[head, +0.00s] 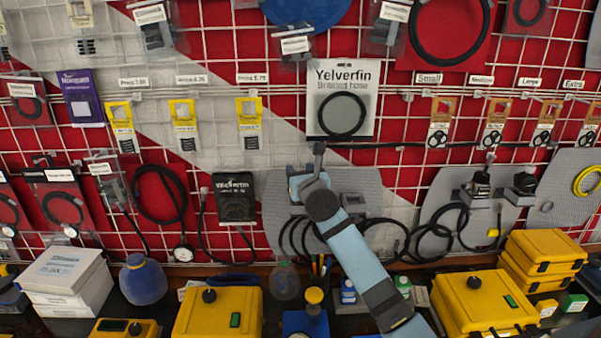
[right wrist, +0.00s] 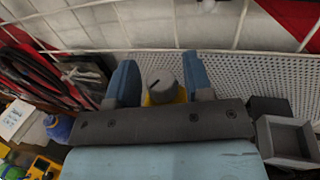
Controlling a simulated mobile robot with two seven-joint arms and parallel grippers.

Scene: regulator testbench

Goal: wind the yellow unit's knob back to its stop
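In the right wrist view a grey round knob (right wrist: 163,82) with a dark pointer line sits on a yellow body (right wrist: 166,99), in front of a grey perforated panel. My right gripper (right wrist: 160,77) has its two blue fingers spread, one on each side of the knob. A gap shows on the left; I cannot tell whether the right finger touches. The lower part of the yellow body is hidden behind my gripper. In the head view my right gripper (head: 308,182) is at the grey panel (head: 279,215) and hides this unit. My left gripper is not in view.
Several yellow boxes with black knobs stand on the bench, one left (head: 218,312) and one right (head: 477,303). A grey open box (right wrist: 287,140) is right of my gripper. Black hoses (head: 300,238) hang below it. A wire grid (head: 285,92) backs everything.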

